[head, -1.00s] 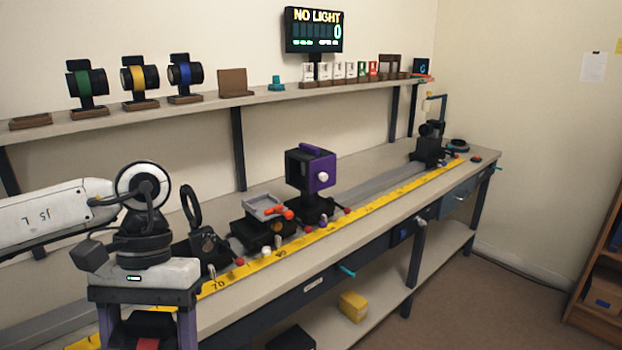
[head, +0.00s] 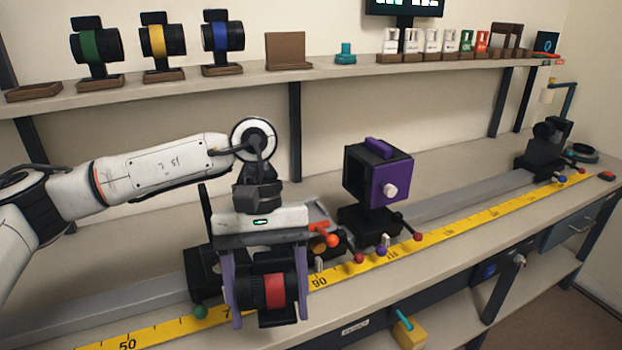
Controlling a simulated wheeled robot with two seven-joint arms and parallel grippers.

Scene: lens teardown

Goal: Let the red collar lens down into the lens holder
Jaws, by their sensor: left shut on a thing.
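The red collar lens (head: 275,291), a black barrel with a red band, hangs between the two purple-grey fingers of my left gripper (head: 266,290). The gripper is shut on it, pointing down. In the picture the lens overlaps the yellow scale and the front of the rail. The grey-topped holder with an orange lever (head: 325,239) is mostly hidden behind the gripper; only its right side shows. I take it for the lens holder. The lens appears apart from it, in front and lower in the picture, but depth is hard to judge. My right gripper is not in view.
A black carriage (head: 201,266) stands close behind the gripper at left. A purple-faced box (head: 392,182) stands on the rail to the right. Green, yellow and blue collar lenses stand on the shelf (head: 230,79).

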